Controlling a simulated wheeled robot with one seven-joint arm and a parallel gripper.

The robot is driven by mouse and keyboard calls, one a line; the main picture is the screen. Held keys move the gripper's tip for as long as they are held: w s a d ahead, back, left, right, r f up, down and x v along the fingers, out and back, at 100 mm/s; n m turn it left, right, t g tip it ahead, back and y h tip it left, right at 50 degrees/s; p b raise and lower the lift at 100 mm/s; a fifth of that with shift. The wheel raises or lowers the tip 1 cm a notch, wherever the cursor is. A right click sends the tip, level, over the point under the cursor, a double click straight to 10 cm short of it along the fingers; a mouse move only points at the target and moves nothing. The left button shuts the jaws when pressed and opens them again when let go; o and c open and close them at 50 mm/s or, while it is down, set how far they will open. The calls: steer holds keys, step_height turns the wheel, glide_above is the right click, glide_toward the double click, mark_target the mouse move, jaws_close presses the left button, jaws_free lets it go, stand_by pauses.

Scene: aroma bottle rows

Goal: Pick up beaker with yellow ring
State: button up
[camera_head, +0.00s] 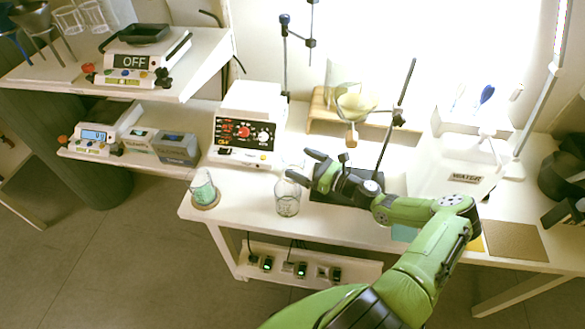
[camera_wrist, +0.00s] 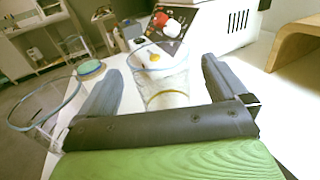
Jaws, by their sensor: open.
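My gripper (camera_head: 312,168) is open over the white table, its fingers spread and pointing left. In the wrist view, a clear glass vessel (camera_wrist: 168,80) with a pale lower part stands ahead, between the lines of the two fingers (camera_wrist: 160,85). A small yellow spot shows through its upper part; I cannot tell whether it is a ring on the glass. A clear beaker (camera_head: 288,197) stands near the table's front edge, just left of and below my gripper. A similar blue-rimmed glass (camera_wrist: 45,105) is outside the left finger. The fingers hold nothing that I can see.
A beaker with green contents (camera_head: 203,190) sits on a round coaster at the table's left corner. A white device with a dark panel (camera_head: 247,130) stands behind. A wooden stand (camera_head: 322,112) and a metal rod stand (camera_head: 395,120) are at the back.

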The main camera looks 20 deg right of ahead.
mark_target(285, 156)
steer(key=x, duration=0.2)
steer(key=b+x, duration=0.1)
steer(key=x, duration=0.2)
steer(key=shift+w+a+f, duration=0.1)
steer(key=shift+w+f, duration=0.1)
steer(key=shift+w, duration=0.05)
steer(key=shift+s, duration=0.1)
steer(key=shift+c, duration=0.5)
steer(key=c, duration=1)
steer(key=shift+r, duration=0.1)
